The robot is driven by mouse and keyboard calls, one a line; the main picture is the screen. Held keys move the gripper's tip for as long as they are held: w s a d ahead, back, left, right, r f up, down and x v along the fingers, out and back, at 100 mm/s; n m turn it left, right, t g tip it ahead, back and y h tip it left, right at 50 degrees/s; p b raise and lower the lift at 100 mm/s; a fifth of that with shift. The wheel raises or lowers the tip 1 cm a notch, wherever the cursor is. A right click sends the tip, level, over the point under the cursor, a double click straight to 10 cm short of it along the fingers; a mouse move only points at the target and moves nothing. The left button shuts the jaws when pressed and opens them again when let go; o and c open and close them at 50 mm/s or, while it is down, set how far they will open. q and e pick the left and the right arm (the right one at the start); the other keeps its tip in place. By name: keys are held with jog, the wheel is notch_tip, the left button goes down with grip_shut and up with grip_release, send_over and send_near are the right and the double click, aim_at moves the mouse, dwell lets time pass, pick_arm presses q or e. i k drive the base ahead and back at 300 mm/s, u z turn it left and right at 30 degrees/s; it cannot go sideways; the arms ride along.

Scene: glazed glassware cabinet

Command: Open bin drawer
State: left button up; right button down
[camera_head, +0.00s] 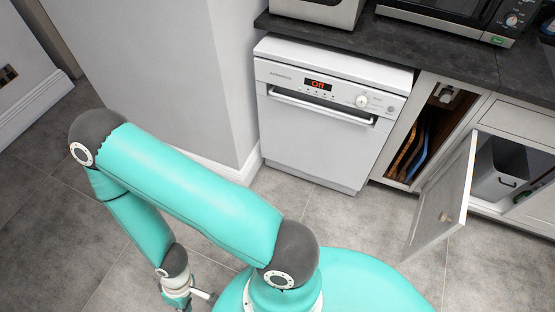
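A grey bin (492,185) with a small dark handle sits inside an open lower compartment at the right. No pulled-out drawer shows there. A light grey cabinet door (442,190) with a round knob stands swung open just left of the bin, partly in front of its compartment. A closed drawer front (525,121) is above the bin compartment. One teal arm of mine bends out to the left, away from the cabinets, and its wrist shows at the bottom edge. I cannot make out either gripper's fingers.
A white dishwasher (325,110) with a lit display stands left of an open compartment holding upright trays (412,150). A microwave (455,15) is on the dark worktop (455,50). A wall corner (190,80) is at the left. Tiled floor (365,220) before the dishwasher is clear.

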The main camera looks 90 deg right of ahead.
aim_at(501, 166)
jog(key=u, duration=0.35)
jog(key=i, duration=0.5)
jog(key=z, duration=2.55)
jog(key=i, duration=0.35)
jog(key=z, duration=2.45)
jog(key=k, duration=0.3)
jog(key=z, duration=0.5)
jog(key=i, duration=1.4)
jog(key=u, duration=0.55)
